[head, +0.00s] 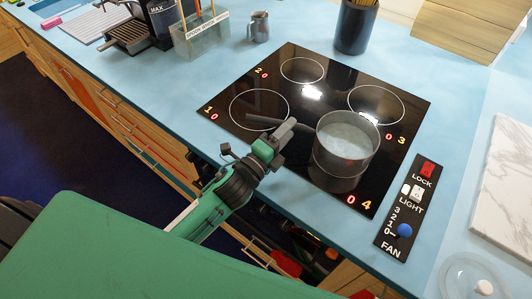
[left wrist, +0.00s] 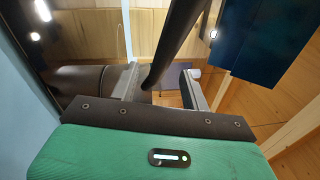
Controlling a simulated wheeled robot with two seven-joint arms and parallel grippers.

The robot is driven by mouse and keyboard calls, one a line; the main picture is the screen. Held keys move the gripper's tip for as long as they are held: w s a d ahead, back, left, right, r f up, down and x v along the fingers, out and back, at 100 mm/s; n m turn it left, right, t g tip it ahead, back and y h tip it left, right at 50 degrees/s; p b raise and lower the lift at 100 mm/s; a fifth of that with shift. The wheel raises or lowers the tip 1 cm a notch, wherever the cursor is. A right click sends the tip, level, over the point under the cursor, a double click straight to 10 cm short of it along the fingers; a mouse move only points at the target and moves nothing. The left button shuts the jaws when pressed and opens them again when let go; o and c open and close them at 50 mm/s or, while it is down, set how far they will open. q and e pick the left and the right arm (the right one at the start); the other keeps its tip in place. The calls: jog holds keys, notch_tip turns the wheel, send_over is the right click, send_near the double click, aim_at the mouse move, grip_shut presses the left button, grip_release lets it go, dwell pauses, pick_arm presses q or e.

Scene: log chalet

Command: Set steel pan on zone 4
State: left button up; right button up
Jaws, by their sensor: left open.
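The steel pan (head: 346,146) is upright at the front right of the black glass hob (head: 300,93), over the zone 4 area beside the orange 4 label. Zone 4's ring is hidden beneath it, and I cannot tell how well it is centred. Its dark handle (head: 263,121) points left. My left gripper (head: 283,131) is at the handle, left of the pan body. In the left wrist view the handle (left wrist: 172,45) passes between the two fingers of my open left gripper (left wrist: 163,87), with gaps beside it. My right gripper is not in view.
Zones 1, 2 and 3 are bare. A control panel (head: 405,213) with lock, light and fan switches lies right of the hob. Behind stand a dark utensil pot (head: 353,27), a small steel jug (head: 259,27) and a clear box (head: 200,38). A marble board (head: 507,185) lies right.

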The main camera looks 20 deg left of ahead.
pick_arm(q)
jog(key=b+v, duration=0.1)
jog(key=v, duration=0.4)
jog(key=shift+f, duration=0.1)
jog(key=b+v, duration=0.1)
jog(key=v, duration=0.2)
jog(key=shift+s+a, duration=0.15)
jog(key=shift+s, duration=0.25)
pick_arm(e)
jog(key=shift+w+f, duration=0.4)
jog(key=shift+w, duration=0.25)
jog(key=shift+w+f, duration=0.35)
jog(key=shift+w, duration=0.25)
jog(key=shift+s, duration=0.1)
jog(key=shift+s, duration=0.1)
